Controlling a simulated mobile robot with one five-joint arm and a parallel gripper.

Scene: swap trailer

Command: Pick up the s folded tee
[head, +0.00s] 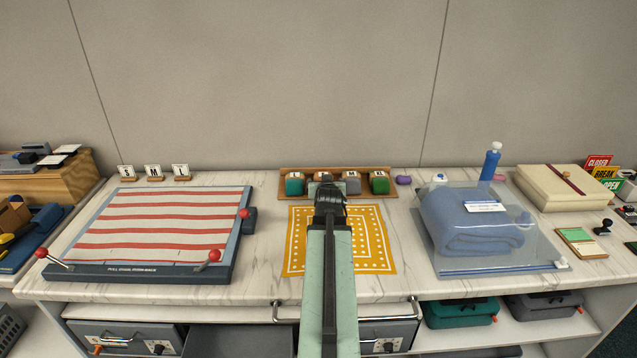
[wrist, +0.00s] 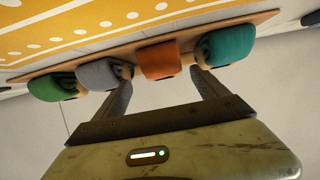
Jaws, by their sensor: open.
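A row of rolled folded tees stands on a wooden tray (head: 337,197) at the back of the counter. In the head view they are teal (head: 294,184), orange (head: 322,177), grey (head: 351,184) and green (head: 379,183), with small letter tags. I cannot tell surely which is the s tee. My gripper (head: 328,188) is at the tray's front and hides most of the orange one. In the wrist view my open gripper (wrist: 158,84) has its fingers apart, with the orange tee (wrist: 158,60) lying ahead of the gap and nothing held.
A yellow patterned mat (head: 376,256) lies under my arm. A striped folding board (head: 165,228) with red-knobbed levers is at left, below S, M and L cards (head: 153,171). A bagged blue fabric bundle (head: 470,220) and blue bottle (head: 490,164) stand at right. A wall rises behind.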

